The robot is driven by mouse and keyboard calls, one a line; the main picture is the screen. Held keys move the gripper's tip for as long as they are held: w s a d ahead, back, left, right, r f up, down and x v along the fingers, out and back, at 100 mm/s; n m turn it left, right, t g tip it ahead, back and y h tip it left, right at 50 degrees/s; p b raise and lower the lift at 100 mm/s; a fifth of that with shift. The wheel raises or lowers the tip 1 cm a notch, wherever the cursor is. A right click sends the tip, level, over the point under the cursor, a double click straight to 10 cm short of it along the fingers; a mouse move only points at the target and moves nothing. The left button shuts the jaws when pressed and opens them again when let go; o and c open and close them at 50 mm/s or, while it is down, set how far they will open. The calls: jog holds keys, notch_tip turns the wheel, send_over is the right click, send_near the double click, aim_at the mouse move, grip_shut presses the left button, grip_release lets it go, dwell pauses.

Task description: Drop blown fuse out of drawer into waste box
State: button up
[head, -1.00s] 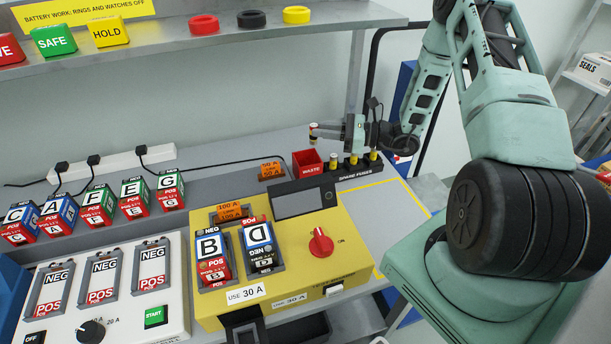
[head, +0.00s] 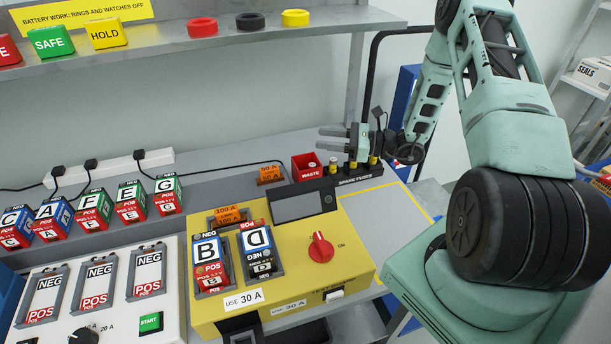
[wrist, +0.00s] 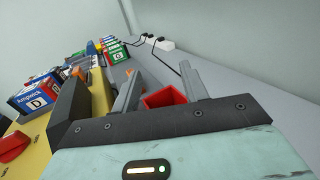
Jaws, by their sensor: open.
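My gripper (head: 330,139) is open, its two fingers apart and pointing left above the red waste box (head: 299,174). Nothing shows between the fingers. In the wrist view the fingers (wrist: 160,85) stand apart with the red waste box (wrist: 152,103) seen between and below them. A small pale yellowish thing (head: 311,165) shows at the box's mouth in the head view; it looks like the blown fuse, but it is too small to be sure. The dark fuse drawer (head: 243,336) shows at the front of the yellow tester (head: 350,275), partly cut off by the frame.
A black spare fuses rack (head: 354,178) with several fuses stands right beside the waste box, under my gripper. An orange 50 A block (head: 270,174) sits to the left. Batteries B (head: 210,262) and D (head: 260,250) stand on the tester. The yellow-outlined bench area (head: 385,225) is clear.

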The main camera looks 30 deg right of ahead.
jog(key=b+v, duration=0.3)
jog(key=v, duration=1.3)
jog(key=s+a+r+n+g+h, duration=0.1)
jog(key=a+r+n+g, duration=0.2)
jog(key=a+n+g, duration=0.75)
jog(key=s+a+r+n+g, duration=0.1)
jog(key=a+r+n+g, duration=0.3)
jog(key=a, duration=1.2)
jog(key=s+a+r+n+t+h, duration=0.2)
jog(key=s+a+n+h, duration=0.9)
jog(key=n, duration=0.9)
jog(key=s+a, duration=0.3)
jog(key=shift+s+r, duration=0.4)
